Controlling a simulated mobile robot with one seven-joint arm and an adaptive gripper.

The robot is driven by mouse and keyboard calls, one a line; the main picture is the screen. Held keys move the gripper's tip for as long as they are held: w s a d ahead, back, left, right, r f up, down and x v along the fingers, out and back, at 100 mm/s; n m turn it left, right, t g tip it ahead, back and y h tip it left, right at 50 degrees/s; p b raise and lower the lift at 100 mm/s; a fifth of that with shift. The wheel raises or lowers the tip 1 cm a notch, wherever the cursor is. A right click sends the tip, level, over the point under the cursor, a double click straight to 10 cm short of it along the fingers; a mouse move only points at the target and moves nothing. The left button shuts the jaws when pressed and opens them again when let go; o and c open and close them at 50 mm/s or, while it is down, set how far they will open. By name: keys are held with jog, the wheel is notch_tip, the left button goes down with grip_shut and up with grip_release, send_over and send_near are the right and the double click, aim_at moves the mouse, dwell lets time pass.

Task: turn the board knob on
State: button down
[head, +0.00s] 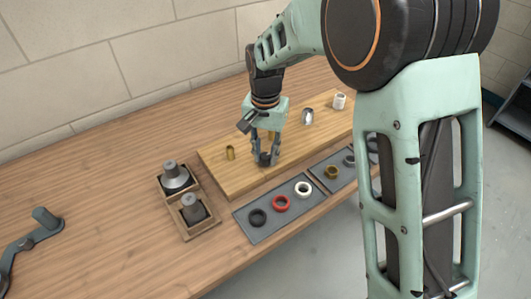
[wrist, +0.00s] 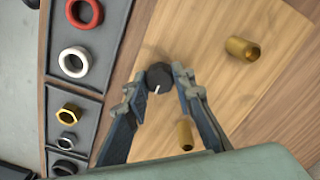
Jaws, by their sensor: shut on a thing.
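The board knob (wrist: 158,77) is a small round black knob with a white pointer line. In the wrist view the line points toward the bottom of the picture. My gripper (wrist: 159,73) has its two fingers on either side of the knob, shut on it.
A brass fitting (head: 230,153) stands left of my gripper; another brass piece (wrist: 185,134) shows between my fingers. Grey trays (head: 265,236) with rings lie in front; a wooden holder (head: 184,223) is left.

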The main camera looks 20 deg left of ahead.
aim_at(265, 155)
jog(key=c, duration=1.6)
grip_release()
notch_tip(265, 155, up, 12)
jog(key=shift+r, duration=0.1)
